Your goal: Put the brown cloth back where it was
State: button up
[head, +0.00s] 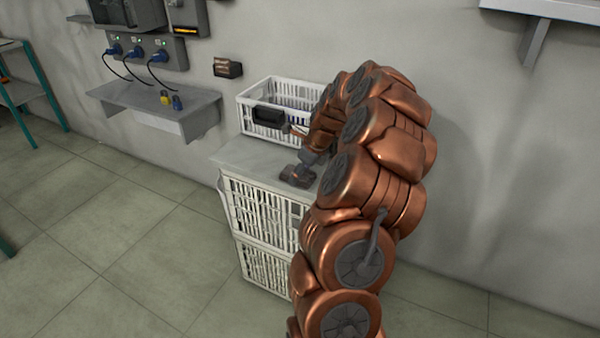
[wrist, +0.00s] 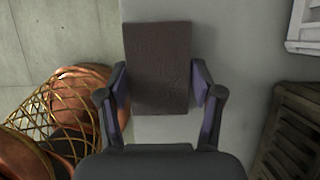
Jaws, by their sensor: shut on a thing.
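The brown cloth (wrist: 157,65) is a dark brown flat rectangle between the two fingers of my gripper (wrist: 160,85) in the wrist view. The fingers press on its left and right edges, and its far end extends past them. Behind it is a plain grey top (wrist: 225,40); I cannot tell whether the cloth touches it. In the head view my gripper (head: 298,176) is low over the grey top (head: 243,156) of the stacked white crates.
An open white crate (head: 250,122) stands at the back of the grey top, with a black piece (head: 268,115) at its front. A wall shelf (head: 200,106) holds two small padlocks left of it. A brown slatted crate (wrist: 290,135) shows at lower right in the wrist view.

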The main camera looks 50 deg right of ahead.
jog(key=shift+f, duration=0.1)
jog(key=o, duration=1.1)
